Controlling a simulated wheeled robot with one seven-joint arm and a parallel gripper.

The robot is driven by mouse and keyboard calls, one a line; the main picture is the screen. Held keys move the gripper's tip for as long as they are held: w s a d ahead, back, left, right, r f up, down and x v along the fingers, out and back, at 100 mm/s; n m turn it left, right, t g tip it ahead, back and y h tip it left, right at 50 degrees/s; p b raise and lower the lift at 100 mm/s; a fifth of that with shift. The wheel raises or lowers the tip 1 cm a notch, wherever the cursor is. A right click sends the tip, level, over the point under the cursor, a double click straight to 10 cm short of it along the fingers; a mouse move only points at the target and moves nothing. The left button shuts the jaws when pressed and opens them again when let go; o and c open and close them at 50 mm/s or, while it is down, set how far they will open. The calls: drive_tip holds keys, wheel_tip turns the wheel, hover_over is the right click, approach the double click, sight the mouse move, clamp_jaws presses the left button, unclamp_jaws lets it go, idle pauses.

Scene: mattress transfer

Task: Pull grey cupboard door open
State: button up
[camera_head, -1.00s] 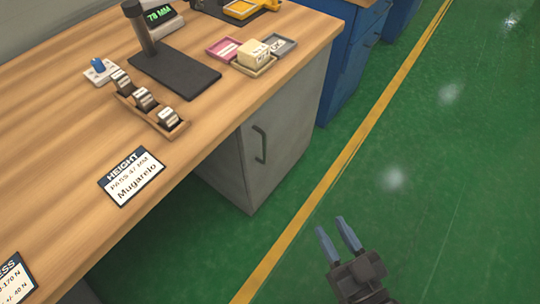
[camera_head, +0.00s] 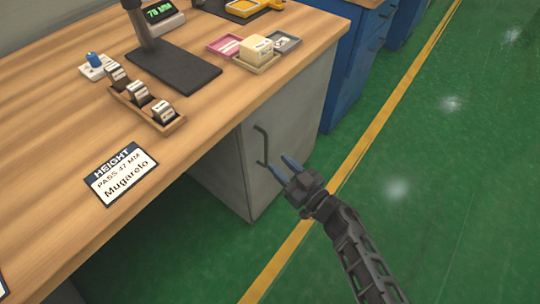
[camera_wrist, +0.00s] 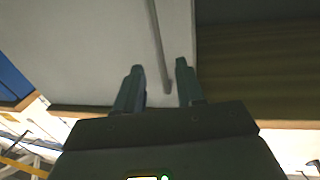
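The grey cupboard door (camera_head: 300,112) is under the right end of the wooden workbench and looks closed. Its dark upright bar handle (camera_head: 260,146) is near the door's left edge. My gripper (camera_head: 281,165) is open, its two blue fingers pointing at the handle's lower end from the front right. In the wrist view, the handle (camera_wrist: 158,45) runs down the pale door (camera_wrist: 95,50), and its lower end shows between the two open fingers (camera_wrist: 158,68). I cannot tell how much depth is left between fingertips and handle. Nothing is held.
The workbench top (camera_head: 60,110) overhangs the cupboard and carries a gauge stand (camera_head: 172,68), a wooden block rack (camera_head: 148,105) and small trays (camera_head: 257,60). Blue cabinets (camera_head: 350,60) stand beyond. The green floor (camera_head: 440,190) in front of the door is clear, with a yellow line.

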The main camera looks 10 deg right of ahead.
sight(267, 153)
drive_tip(key=shift+b+x, duration=0.7)
drive_tip(key=shift+x, duration=2)
drive_tip(key=shift+c, duration=0.4)
clamp_jaws()
drive_tip(key=shift+s, duration=0.1)
